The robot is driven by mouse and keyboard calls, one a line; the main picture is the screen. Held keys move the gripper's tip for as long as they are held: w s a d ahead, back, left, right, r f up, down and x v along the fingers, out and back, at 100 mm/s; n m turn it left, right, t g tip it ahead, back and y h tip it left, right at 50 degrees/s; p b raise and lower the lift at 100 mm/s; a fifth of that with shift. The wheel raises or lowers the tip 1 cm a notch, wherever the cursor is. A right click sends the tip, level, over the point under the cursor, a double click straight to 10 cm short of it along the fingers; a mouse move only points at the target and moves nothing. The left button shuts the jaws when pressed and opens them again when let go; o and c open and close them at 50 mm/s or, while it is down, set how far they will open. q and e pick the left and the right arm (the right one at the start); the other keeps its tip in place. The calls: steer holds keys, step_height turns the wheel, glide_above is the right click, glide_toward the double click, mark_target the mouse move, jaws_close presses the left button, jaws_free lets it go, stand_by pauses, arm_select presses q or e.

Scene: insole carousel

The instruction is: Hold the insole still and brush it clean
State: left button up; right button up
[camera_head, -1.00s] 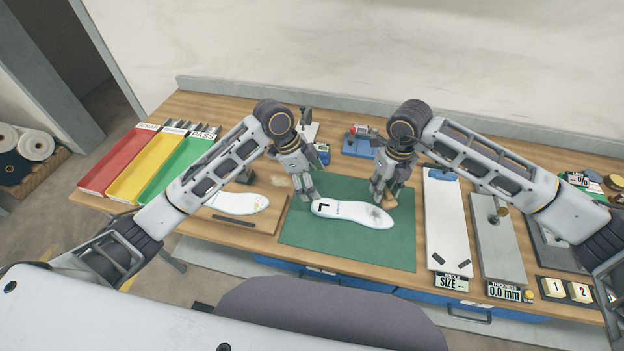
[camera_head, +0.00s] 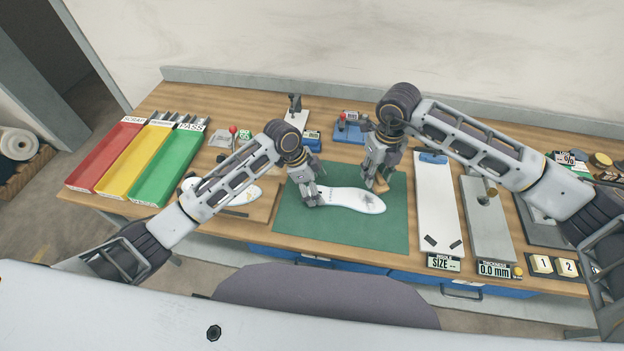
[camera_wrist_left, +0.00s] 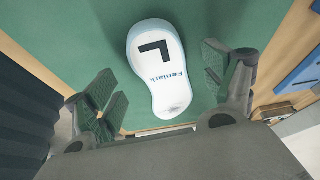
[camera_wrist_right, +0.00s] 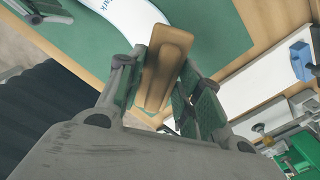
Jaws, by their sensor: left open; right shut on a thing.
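The white insole (camera_head: 352,198) lies flat on the green mat (camera_head: 330,237), with a grey smudge on its right part. In the left wrist view the insole (camera_wrist_left: 158,62) shows a black "L" and the word "Fenlark". My left gripper (camera_head: 312,200) is open above the insole's left end; its fingers stand apart on either side in the left wrist view (camera_wrist_left: 165,112). My right gripper (camera_head: 376,183) is shut on the wooden brush (camera_wrist_right: 164,65), near the insole's right end. The brush's bristles are hidden. I cannot tell whether brush and insole touch.
Red (camera_head: 104,155), yellow (camera_head: 135,158) and green (camera_head: 168,168) trays stand at the left. A second insole (camera_head: 243,193) lies on a wooden board left of the mat. A white size board (camera_head: 437,205) and a grey thickness gauge (camera_head: 486,226) stand right of the mat.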

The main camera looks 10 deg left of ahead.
arm_select(q)
steer(key=shift+x, duration=1.2)
steer(key=c, duration=1.1)
steer(key=shift+f, duration=0.1)
arm_select(e)
steer(key=a, duration=0.1)
steer(key=s+a, duration=0.1)
steer(key=a, duration=0.1)
steer(key=shift+s+a, duration=0.15)
steer(key=shift+s, duration=0.2)
arm_select(q)
steer(key=shift+s, duration=0.1)
arm_select(e)
steer(key=shift+f, duration=0.15)
